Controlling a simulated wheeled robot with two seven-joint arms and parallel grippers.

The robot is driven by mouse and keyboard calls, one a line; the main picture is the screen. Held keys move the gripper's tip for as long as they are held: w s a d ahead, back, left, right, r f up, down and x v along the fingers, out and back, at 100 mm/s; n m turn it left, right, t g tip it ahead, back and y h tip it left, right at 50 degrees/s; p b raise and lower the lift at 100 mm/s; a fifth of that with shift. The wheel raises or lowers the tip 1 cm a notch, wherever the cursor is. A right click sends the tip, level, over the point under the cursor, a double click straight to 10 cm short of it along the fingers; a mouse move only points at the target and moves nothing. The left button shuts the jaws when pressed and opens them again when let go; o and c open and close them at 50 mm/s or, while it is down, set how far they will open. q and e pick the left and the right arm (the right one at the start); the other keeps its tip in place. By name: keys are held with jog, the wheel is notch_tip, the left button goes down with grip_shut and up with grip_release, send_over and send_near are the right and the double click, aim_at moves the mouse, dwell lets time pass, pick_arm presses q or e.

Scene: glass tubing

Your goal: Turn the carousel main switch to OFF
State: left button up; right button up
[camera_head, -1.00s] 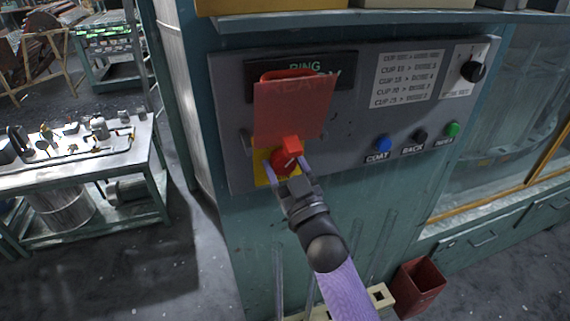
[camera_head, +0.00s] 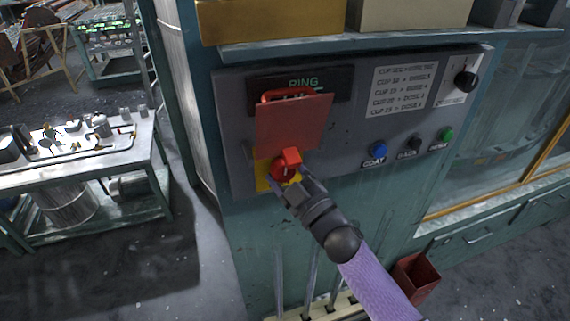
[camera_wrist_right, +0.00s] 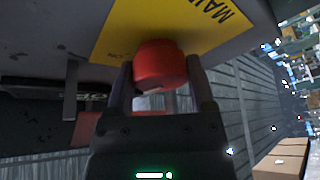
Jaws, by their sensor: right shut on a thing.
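The main switch is a red knob (camera_head: 287,166) on a yellow plate (camera_head: 262,177) at the lower left of the grey control panel. It also shows in the right wrist view as a red knob (camera_wrist_right: 160,64) on a yellow plate (camera_wrist_right: 150,22) with partly visible lettering. My right gripper (camera_head: 293,183) is at the knob, with its fingers (camera_wrist_right: 163,90) on either side, shut on it. A red translucent flap (camera_head: 293,122) hangs just above the knob. The knob's pointer and any OFF mark are too small or hidden to read. My left gripper is not in view.
A red bin (camera_head: 415,278) stands on the floor. A workbench (camera_head: 70,155) is at the left.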

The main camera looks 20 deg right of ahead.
jog(key=n+g+p, duration=0.1)
jog(key=n+p, duration=0.1)
jog(key=n, duration=0.1)
jog(key=n+g+p, duration=0.1)
jog(key=n+p, duration=0.1)
jog(key=n, duration=0.2)
jog(key=shift+r+g+p, duration=0.2)
jog(key=shift+g+p, duration=0.15)
jog(key=shift+g, duration=0.05)
jog(key=shift+n+g+p, duration=0.3)
jog(key=shift+n+p, duration=0.65)
jog(key=shift+n, duration=0.05)
jog(key=shift+f+n+g+h+p, duration=0.15)
jog(key=shift+n+g+h+p, duration=0.15)
jog(key=shift+n+p, duration=0.65)
jog(key=shift+f, duration=0.1)
jog(key=o, duration=1.2)
jog(key=shift+b+v, duration=0.35)
jog(key=shift+v, duration=4.6)
